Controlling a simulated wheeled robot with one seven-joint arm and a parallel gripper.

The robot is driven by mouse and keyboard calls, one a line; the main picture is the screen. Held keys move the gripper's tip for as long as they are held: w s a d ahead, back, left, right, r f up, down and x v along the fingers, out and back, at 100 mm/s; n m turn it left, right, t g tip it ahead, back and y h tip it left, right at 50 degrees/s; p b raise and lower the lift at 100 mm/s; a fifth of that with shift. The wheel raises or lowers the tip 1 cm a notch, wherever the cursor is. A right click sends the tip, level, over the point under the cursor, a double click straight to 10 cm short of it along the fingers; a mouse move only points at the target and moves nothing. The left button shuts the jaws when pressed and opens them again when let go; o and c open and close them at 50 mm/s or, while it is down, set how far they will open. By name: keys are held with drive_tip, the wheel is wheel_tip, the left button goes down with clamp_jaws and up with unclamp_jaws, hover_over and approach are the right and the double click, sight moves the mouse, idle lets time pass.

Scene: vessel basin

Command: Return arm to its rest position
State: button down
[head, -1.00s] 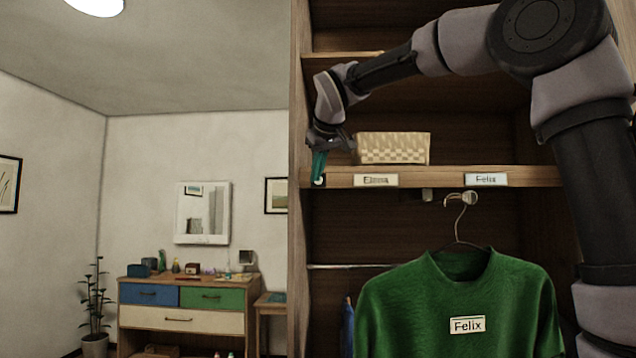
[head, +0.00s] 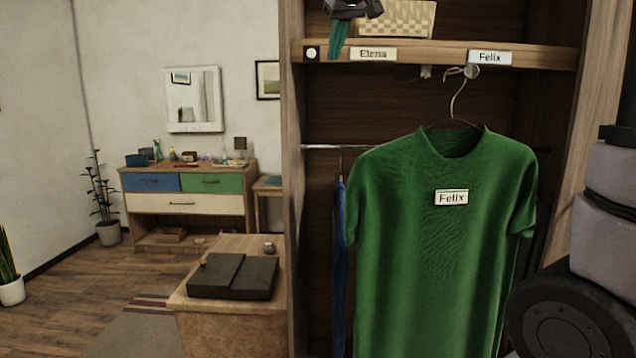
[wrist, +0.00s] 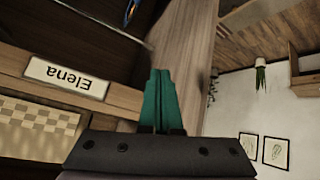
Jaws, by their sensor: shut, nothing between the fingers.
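My gripper (head: 334,54) shows at the top edge of the head view, with its teal fingers pointing down in front of the wardrobe shelf's left end. In the wrist view my gripper (wrist: 158,76) has its two teal fingers pressed together with nothing between them. The fingers look close to the shelf edge by the "Elena" label (wrist: 67,78); I cannot tell whether they touch it. Most of my arm is outside the head view.
A woven basket (head: 396,18) stands on the shelf (head: 437,52). Below hangs a green shirt (head: 440,260) labelled "Felix", with a blue garment (head: 339,260) beside it. A wooden cabinet (head: 230,330) bearing a dark case (head: 233,276) stands left of the wardrobe.

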drive_tip(key=s+d+f+m+g, duration=0.1)
drive_tip(key=s+d+f+m, duration=0.1)
drive_tip(key=s+d+f, duration=0.4)
drive_tip(key=s+d+f+m, duration=0.25)
drive_tip(key=s+d, duration=0.25)
drive_tip(key=d, duration=0.4)
drive_tip(key=s+d+f+m, duration=0.5)
drive_tip(key=s+d+f, duration=0.1)
drive_tip(key=s+f, duration=0.4)
drive_tip(key=shift+s+f, duration=0.4)
